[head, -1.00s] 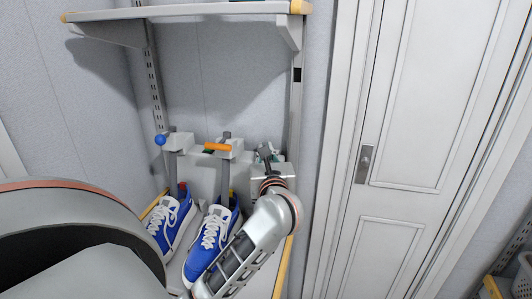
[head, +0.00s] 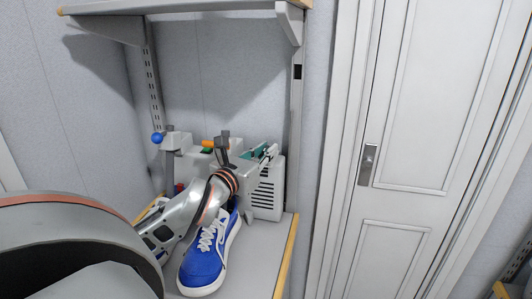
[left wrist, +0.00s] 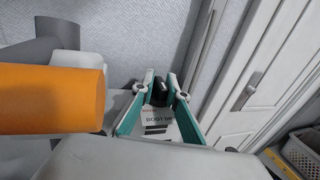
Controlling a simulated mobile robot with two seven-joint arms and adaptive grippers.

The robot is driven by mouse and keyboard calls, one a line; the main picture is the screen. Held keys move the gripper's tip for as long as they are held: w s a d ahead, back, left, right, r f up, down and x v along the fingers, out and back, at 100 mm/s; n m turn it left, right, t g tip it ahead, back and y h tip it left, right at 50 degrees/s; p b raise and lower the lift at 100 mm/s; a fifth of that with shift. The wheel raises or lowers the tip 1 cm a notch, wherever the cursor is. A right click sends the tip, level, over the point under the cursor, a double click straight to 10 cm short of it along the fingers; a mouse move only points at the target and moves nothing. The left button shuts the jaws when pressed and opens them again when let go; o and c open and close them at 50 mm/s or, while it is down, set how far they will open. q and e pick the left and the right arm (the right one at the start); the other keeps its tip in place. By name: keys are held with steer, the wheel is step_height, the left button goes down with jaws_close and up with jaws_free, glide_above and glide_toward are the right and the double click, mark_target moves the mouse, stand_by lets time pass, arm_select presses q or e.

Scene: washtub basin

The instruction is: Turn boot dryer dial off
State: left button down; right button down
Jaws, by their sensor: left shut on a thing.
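The boot dryer is a pale grey unit with a slatted vent side (head: 266,190), standing on a shelf against the wall. My left gripper (head: 267,151) is at its top; in the left wrist view its teal-edged fingers (left wrist: 160,88) are closed around a small dark knob (left wrist: 160,83), which seems to be the dial. A white label (left wrist: 158,118) reading "BOOT DR…" shows between the fingers. The dial's pointer and setting cannot be read. The dial is hidden in the head view. My right gripper is not in view.
An orange cylinder (left wrist: 50,98) is close on the left of the wrist view. A blue ball-ended lever (head: 157,138) stands left of the dryer. A blue shoe (head: 206,262) sits below my arm. A shelf (head: 190,8) hangs above; a white door (head: 420,130) is right.

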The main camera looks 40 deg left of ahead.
arm_select(q)
steer(key=shift+f, duration=0.1)
stand_by(0.3)
steer(key=c, duration=2)
jaws_free()
steer(key=shift+o, duration=0.2)
